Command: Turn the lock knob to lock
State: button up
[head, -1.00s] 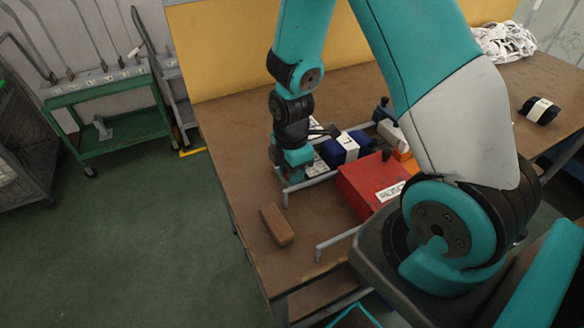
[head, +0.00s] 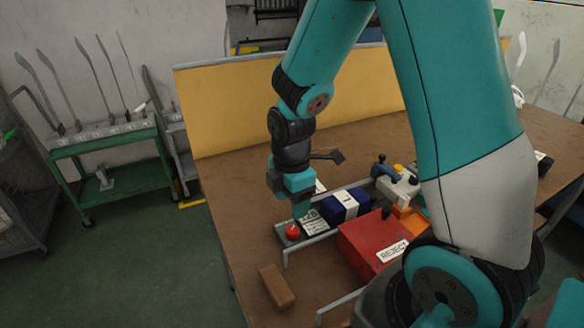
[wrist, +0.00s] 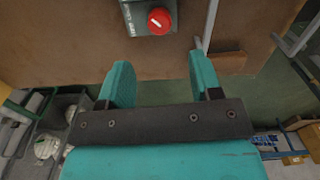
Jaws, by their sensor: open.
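The lock knob (head: 292,231) is a red round knob at the near end of a dark plate on the brown table. In the wrist view the red knob (wrist: 159,21) shows a pale slot line, tilted slightly, on a grey-green plate (wrist: 133,16) with white lettering too small to read. My gripper (wrist: 158,75) is open and empty, its two teal fingers apart. The knob lies beyond the fingertips in the wrist view, not between them. In the head view my gripper (head: 303,208) is above the plate, close to the knob; its fingers are partly hidden.
A dark blue banded bundle (head: 346,204) lies right of the plate between metal rails. A red box marked REJECT (head: 366,245) and a brown block (head: 276,286) are nearby. A grey device with a blue-handled lever (head: 396,181) stands behind. The table's left side is clear.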

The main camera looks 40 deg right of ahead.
notch_tip(320, 180, up, 8)
jog(key=shift+r, duration=0.2)
dwell(0.5)
